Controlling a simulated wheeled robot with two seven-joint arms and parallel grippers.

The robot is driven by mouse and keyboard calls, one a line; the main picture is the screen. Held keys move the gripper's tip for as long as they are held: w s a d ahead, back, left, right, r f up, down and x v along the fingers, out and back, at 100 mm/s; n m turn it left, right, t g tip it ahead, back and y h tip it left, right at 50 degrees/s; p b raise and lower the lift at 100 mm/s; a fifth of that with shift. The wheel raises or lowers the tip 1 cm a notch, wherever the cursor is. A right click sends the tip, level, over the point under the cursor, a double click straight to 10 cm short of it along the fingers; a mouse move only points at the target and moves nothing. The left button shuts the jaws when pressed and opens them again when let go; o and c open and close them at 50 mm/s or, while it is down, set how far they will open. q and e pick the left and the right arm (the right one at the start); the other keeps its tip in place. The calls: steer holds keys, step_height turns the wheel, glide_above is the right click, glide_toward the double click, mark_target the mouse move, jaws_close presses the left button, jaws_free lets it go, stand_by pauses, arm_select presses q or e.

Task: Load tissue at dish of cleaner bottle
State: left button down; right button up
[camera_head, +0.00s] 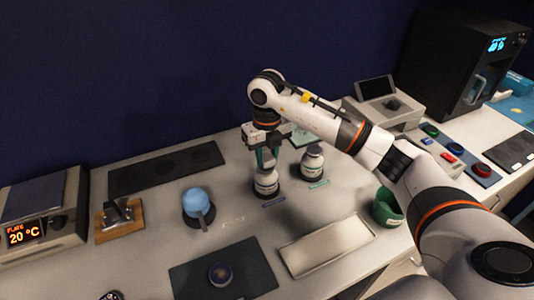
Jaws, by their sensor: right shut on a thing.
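My right gripper (265,158) points down at the back middle of the bench, with its teal fingers shut around the top of a white bottle (265,185). The bottle is upright; its neck is hidden by the fingers, and I cannot tell whether it is lifted. A second white bottle (312,164) stands upright just to the right. A small dark round dish (221,273) sits on a dark mat (245,262) at the front. I cannot make out a tissue for certain. My left gripper is not in view.
A blue ball-topped item (196,200) stands left of the bottles. A heater reading 20 °C (30,232) is at far left, a black machine (458,65) at back right.

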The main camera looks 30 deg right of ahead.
mark_target(266, 161)
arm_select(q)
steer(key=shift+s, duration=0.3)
